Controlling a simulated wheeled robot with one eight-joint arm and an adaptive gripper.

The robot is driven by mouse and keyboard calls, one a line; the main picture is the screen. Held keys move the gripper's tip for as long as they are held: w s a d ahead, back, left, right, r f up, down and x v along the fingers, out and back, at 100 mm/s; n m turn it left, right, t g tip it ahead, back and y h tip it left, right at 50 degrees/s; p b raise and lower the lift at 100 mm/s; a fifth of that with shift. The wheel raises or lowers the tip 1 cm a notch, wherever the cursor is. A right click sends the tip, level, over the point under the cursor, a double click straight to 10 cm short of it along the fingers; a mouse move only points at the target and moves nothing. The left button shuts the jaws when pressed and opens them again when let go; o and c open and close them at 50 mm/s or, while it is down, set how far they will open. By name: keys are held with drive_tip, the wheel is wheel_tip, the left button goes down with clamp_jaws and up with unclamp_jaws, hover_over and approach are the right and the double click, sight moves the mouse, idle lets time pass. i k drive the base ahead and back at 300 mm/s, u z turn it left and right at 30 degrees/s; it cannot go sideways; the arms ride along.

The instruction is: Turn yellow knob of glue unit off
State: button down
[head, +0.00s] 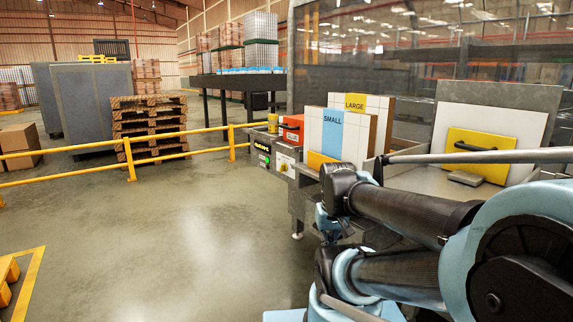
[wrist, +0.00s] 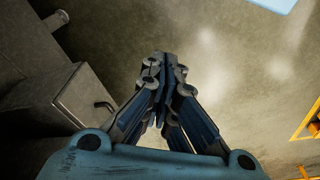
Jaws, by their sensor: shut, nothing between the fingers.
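What looks like the glue unit (head: 262,155) is a small dark-fronted box with green lights at the left end of the machine in the head view. A pale box with a small dial (head: 286,163) sits beside it. Small yellow marks show on the dark front, but I cannot tell a knob from them at this size. My gripper (wrist: 164,72) is shut and empty in the wrist view, above the bare floor. It is apart from the unit. In the head view my arm covers the front of the machine, and the gripper cannot be made out there.
A red box (head: 293,129) and a yellow can (head: 272,123) stand on top by the unit. SMALL (head: 333,134) and LARGE (head: 356,103) panels stand right of it. A yellow rail (head: 130,158) runs behind at left. The floor (head: 190,225) in front is clear. A grey cabinet (wrist: 85,98) shows in the wrist view.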

sight(284, 167)
drive_tip(key=u, duration=1.8)
drive_tip(key=k, duration=1)
drive_tip(key=z, duration=0.85)
drive_tip(key=i, duration=1)
